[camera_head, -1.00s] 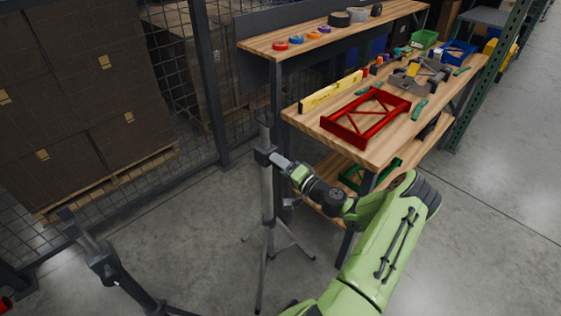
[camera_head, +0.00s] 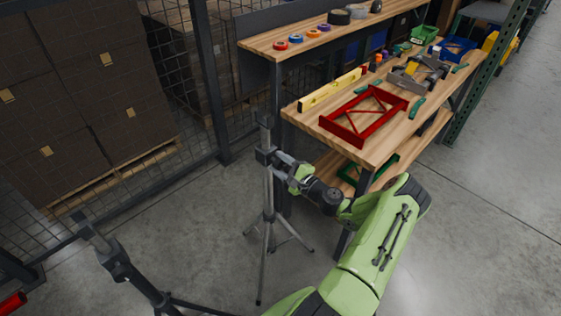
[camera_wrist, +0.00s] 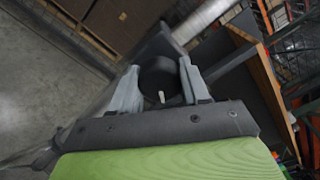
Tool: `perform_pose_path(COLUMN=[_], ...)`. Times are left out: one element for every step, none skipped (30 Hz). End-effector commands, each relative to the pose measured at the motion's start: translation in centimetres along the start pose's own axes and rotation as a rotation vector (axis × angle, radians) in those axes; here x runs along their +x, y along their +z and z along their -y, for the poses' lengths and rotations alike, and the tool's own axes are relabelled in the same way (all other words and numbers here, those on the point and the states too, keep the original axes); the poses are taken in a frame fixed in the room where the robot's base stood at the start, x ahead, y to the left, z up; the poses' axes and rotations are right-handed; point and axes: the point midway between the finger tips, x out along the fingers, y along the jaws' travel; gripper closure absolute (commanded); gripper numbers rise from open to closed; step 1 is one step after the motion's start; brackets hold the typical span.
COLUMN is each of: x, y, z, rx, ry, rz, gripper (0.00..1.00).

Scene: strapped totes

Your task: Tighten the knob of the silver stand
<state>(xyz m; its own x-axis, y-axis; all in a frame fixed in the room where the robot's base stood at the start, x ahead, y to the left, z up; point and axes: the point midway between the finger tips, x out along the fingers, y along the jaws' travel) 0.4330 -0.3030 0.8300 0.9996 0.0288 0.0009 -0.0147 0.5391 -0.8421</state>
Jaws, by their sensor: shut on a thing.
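The silver stand (camera_head: 268,196) is upright on its tripod legs on the floor, left of the workbench. A dark collar (camera_head: 264,155) sits near the top of its pole. My gripper (camera_head: 278,162) reaches the collar from the right. In the wrist view, the round black knob (camera_wrist: 158,78) is between the two grey fingers of my gripper (camera_wrist: 160,88), which are shut on it. A small pale mark shows on the knob's near side. The silver pole (camera_wrist: 203,22) runs off behind it at the top. The head view does not show the knob clearly.
A dark stand (camera_head: 117,262) is at the lower left. The wooden workbench (camera_head: 375,152) is close on the right, with a red frame (camera_head: 365,113) and a yellow level (camera_head: 330,90) on top. Wire fencing is behind. Open floor lies at right.

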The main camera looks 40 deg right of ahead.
Motion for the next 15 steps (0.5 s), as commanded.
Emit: perform_pose_path(x=[-0.05,-0.05,-0.05,-0.06,-0.06,-0.06,-0.05,-0.05,-0.04,-0.04,-0.04,-0.04,-0.04,-0.04,-0.05], y=[-0.04,-0.04,-0.05,-0.04,-0.04,-0.04,-0.03,-0.03,-0.03,-0.03,-0.03,-0.03,-0.03,-0.04,-0.04], z=[0.2,0.18,0.16,0.15,0.14,0.14,0.14,0.14,0.12,0.11,0.09,0.07,0.07,0.06,0.05], rx=[0.043,0.072,0.11,0.139,0.167,0.205,0.233,0.261,0.3,0.328,0.356,0.394,0.422,0.45,0.486], ry=[-0.002,-0.002,-0.002,-0.002,-0.002,-0.002,-0.002,-0.002,-0.002,-0.002,-0.002,-0.002,-0.001,-0.001,-0.001], rz=[-0.004,-0.004,-0.004,-0.004,-0.004,-0.004,-0.004,-0.003,-0.003,-0.003,-0.003,-0.003,-0.003,-0.004,-0.004], gripper=[0.85,0.85,0.85,0.85,0.85,0.85,0.85,0.85,0.85,0.85,0.85,0.85,0.85,0.85,0.85])
